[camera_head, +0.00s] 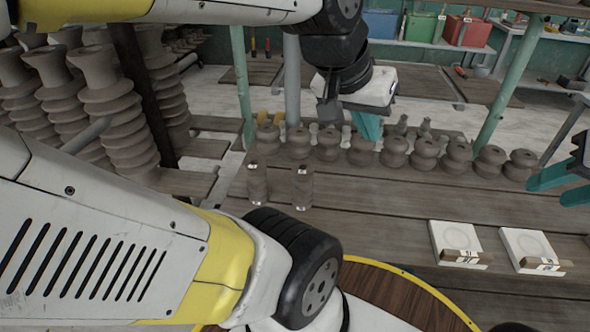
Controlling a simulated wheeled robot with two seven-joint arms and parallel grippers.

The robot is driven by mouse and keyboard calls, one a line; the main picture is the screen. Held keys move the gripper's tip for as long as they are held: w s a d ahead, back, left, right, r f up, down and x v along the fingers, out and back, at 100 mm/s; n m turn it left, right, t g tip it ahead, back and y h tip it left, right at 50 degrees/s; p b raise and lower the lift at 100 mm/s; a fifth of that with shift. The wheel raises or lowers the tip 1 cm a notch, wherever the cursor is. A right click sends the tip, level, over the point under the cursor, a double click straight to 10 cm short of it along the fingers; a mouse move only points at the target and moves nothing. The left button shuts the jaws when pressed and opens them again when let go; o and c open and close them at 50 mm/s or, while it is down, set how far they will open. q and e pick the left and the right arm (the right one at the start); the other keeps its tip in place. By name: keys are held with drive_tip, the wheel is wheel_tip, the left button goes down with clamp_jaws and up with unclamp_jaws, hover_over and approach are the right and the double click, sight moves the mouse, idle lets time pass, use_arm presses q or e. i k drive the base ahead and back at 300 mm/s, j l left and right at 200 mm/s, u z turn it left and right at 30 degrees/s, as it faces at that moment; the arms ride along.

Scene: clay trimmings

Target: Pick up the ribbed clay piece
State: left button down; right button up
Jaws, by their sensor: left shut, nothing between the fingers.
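I cannot tell which clay piece the task means. My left gripper (368,127) has teal fingers, shut and empty, over the row of grooved clay pieces (361,150) behind the cylinders. It is apart from the two cylinders, up and to their right. My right gripper (547,193) shows at the right edge, with its teal fingers spread and nothing visible between them.
Tall ribbed clay columns (98,85) stand on a rack at the left. Two white slabs, one nearer (450,237) and one farther right (522,243), lie on the table, each with a labelled brown block. The table's middle is clear. My own arm covers the lower left.

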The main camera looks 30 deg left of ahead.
sight(302, 175)
drive_tip(key=u, duration=1.25)
